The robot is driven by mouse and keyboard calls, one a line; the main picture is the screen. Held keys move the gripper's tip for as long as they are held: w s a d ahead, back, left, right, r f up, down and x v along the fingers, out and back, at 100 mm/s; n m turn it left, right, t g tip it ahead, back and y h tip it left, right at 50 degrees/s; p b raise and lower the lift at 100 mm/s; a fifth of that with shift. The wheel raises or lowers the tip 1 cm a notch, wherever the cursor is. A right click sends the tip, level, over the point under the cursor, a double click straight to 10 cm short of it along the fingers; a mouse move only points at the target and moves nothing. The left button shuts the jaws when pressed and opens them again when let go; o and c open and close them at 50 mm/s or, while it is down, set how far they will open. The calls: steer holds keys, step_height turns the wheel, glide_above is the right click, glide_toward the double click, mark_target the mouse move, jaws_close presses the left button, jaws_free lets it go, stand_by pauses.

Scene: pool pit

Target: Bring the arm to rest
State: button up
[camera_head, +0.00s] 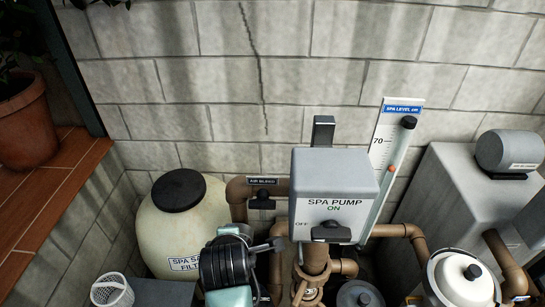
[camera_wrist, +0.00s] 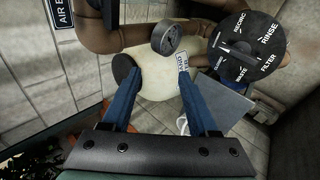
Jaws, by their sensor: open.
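My gripper (camera_wrist: 159,72) is open in the wrist view, its two blue fingers apart with nothing between them. Beyond the fingers is the cream spa sand filter tank (camera_wrist: 155,95) with its black lid; I see no contact with it. In the head view my arm (camera_head: 227,265) shows at the bottom centre, in front of the sand filter (camera_head: 172,228) and left of the grey spa pump switch box (camera_head: 335,180). The box reads ON above its black knob (camera_head: 331,232). The fingers are hard to make out in the head view.
Brown pipes (camera_head: 395,231), a white-lidded strainer (camera_head: 462,280) and a white basket (camera_head: 112,290) crowd the pit. A block wall (camera_head: 185,85) closes the back; open air lies above the equipment.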

steer(key=d+r+m+t, duration=0.3)
steer(key=r+m, duration=0.4)
steer(key=r, duration=0.4)
steer(key=d+r+m+t+h, duration=0.1)
steer(key=d+r+m+t, duration=0.4)
steer(key=r, duration=0.6)
steer(key=d+r+m+t, duration=0.1)
steer(key=r+m+t, duration=0.1)
steer(key=r+m, duration=0.75)
steer(key=s+r+n+t+b, duration=0.2)
steer(key=s+r+t+b, duration=0.6)
steer(key=s+b, duration=0.4)
steer(key=t+b, duration=0.1)
steer(key=b, duration=0.4)
steer(key=shift+r+t, duration=0.3)
steer(key=shift+r, duration=0.1)
steer(key=shift+s+a, duration=0.1)
